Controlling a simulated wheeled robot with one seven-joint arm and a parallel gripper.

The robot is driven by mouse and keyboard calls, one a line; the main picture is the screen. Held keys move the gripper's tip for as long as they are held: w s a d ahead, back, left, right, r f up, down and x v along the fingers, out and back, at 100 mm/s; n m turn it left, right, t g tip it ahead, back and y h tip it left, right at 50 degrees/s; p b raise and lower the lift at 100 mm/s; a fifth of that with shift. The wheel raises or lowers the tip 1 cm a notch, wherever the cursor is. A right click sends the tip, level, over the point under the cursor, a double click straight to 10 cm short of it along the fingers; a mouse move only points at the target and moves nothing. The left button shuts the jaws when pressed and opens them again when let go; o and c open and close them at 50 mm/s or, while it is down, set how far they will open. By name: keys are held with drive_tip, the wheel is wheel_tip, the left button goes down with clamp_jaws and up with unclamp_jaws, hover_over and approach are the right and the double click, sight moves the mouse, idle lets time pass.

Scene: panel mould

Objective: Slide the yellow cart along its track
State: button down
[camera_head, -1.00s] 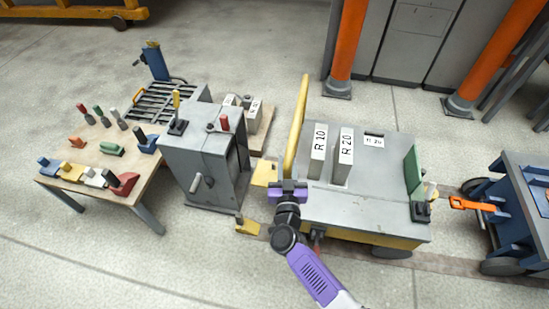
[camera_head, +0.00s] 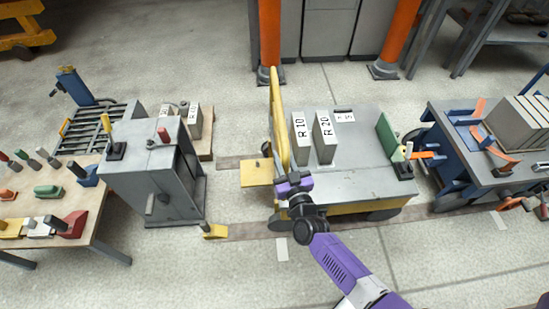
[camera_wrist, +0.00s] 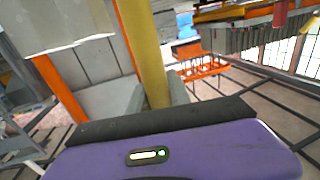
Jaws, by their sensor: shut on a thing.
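The yellow cart (camera_head: 365,185) has a grey top and a yellow lower body, and stands on the floor track (camera_head: 250,230). Its yellow handle bar (camera_head: 278,115) rises at the left end. My gripper (camera_head: 294,185) is at the lower part of this bar, shut on it. The wrist view shows the yellow bar (camera_wrist: 146,55) upright, running down behind the purple gripper body. The fingertips and the exact contact are hidden there.
Blocks marked R 10 (camera_head: 300,138) and R 20 (camera_head: 324,138) stand on the cart. A blue bench (camera_head: 460,160) stands close on the right. A yellow stop (camera_head: 215,231) sits by the track's left part.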

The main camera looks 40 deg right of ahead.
sight(288, 168)
drive_tip(key=shift+s+d, duration=0.15)
drive_tip(key=shift+d, duration=0.15)
drive_tip(key=c, duration=1.2)
unclamp_jaws()
drive_tip(key=p+v, duration=0.1)
drive_tip(key=v, duration=0.7)
drive_tip(key=shift+p, duration=0.35)
drive_tip(key=shift+r, duration=0.1)
